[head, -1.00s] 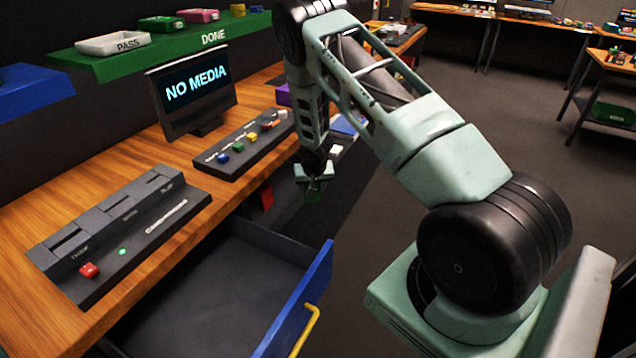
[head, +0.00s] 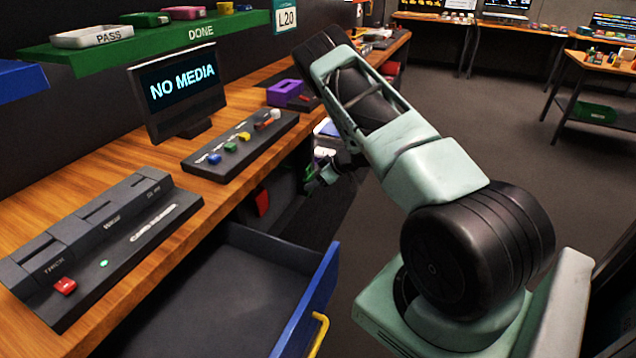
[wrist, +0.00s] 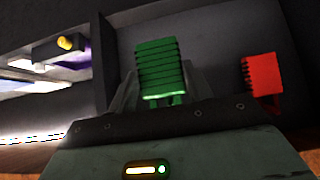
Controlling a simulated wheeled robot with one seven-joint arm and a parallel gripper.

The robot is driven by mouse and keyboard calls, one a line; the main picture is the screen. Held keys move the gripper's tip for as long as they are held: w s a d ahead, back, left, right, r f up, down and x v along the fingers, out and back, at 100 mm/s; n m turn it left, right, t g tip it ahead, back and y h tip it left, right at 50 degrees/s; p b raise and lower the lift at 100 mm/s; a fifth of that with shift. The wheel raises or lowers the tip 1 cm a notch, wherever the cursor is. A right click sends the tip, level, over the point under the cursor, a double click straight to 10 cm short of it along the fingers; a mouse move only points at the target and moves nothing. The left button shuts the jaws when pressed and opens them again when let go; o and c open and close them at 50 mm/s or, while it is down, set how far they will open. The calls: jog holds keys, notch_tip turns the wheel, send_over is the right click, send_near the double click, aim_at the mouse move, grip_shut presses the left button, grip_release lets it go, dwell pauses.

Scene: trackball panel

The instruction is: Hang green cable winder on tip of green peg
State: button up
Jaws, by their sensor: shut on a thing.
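The green cable winder, a ribbed green block, is held between the two fingers of my gripper in the wrist view (wrist: 160,70). In the head view my gripper (head: 322,178) is beside the desk's front, beyond the open drawer, and a bit of the green winder (head: 310,188) shows at it. The gripper is shut on the winder, which faces a dark panel in the wrist view. I cannot make out a green peg in either view; the winder and fingers cover part of the panel.
A red ribbed block (wrist: 262,75) is against the dark panel right of the winder; a red piece also shows under the desk in the head view (head: 262,202). The open blue-fronted drawer (head: 305,290) juts out nearby.

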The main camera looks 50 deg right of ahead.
jog(key=w+a+f+b, duration=0.1)
jog(key=w+a+b, duration=0.1)
jog(key=w, duration=0.5)
jog(key=shift+w+a+f, duration=0.15)
jog(key=shift+w+a, duration=0.2)
dwell(0.5)
jog(key=shift+f, duration=0.1)
dwell(0.5)
jog(key=o, duration=1)
jog(key=shift+o, duration=0.2)
jog(key=v, duration=1.7)
